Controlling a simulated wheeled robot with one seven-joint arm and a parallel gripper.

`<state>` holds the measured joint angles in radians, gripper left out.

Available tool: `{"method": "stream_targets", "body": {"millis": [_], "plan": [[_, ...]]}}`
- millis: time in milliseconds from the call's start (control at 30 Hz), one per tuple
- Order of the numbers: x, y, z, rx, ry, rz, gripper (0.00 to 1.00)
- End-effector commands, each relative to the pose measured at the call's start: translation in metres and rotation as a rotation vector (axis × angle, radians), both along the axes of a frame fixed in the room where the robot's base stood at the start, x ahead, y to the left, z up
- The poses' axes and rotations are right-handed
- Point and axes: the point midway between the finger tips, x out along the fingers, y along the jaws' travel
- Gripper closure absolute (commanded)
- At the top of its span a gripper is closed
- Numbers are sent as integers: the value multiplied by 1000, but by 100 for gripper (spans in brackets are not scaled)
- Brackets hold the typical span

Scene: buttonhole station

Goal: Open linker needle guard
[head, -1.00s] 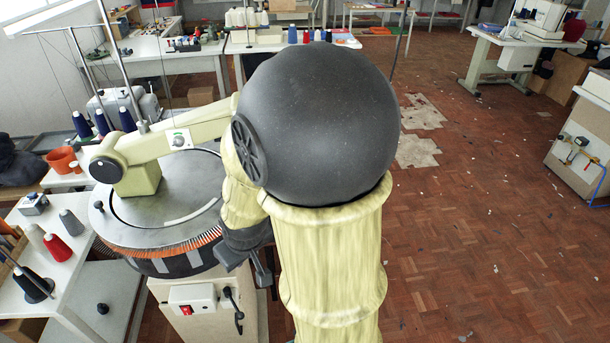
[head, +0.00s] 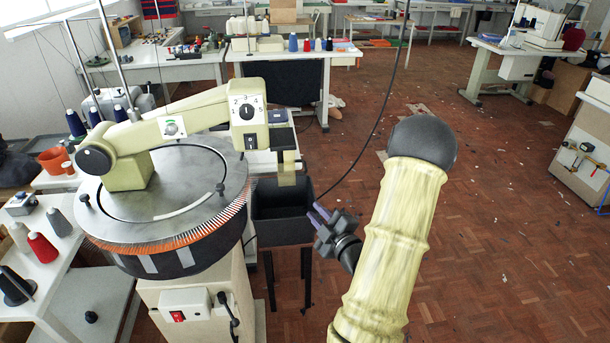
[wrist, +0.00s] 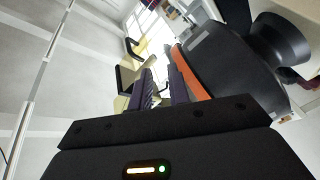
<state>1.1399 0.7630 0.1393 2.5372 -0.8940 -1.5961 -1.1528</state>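The linker is a cream machine with a round grey dial (head: 205,185) and a rim of needles (head: 180,245) over an orange band. Its cream arm reaches across the dial to a head (head: 247,112) with a black numbered knob. A small tan plate (head: 287,172) hangs at the head's outer end; it looks like the needle guard, but I cannot tell surely. My gripper (head: 318,213) is right of and below this plate, apart from the machine. In the wrist view its two purple fingers (wrist: 165,90) stand apart with nothing between them.
A black bin (head: 282,228) on dark legs stands between the dial and my gripper. A dark cable (head: 375,130) hangs behind. A white side table (head: 50,270) with thread cones is at the left.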

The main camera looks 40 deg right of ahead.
Motion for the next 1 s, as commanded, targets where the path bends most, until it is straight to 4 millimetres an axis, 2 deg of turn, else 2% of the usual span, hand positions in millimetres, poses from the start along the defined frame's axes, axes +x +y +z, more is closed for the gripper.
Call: {"method": "stream_targets", "body": {"millis": [33, 100, 200, 567, 767, 1000], "plan": [[-12, -10, -3, -18, -57, -28, 82], [-24, -18, 1, -47, -126, -53, 82], [-35, -24, 6, -74, -185, -79, 82], [-37, -26, 10, -82, -200, -85, 82], [-26, -28, 13, -84, -200, -81, 82], [12, -34, 23, -83, -202, -78, 82]]}}
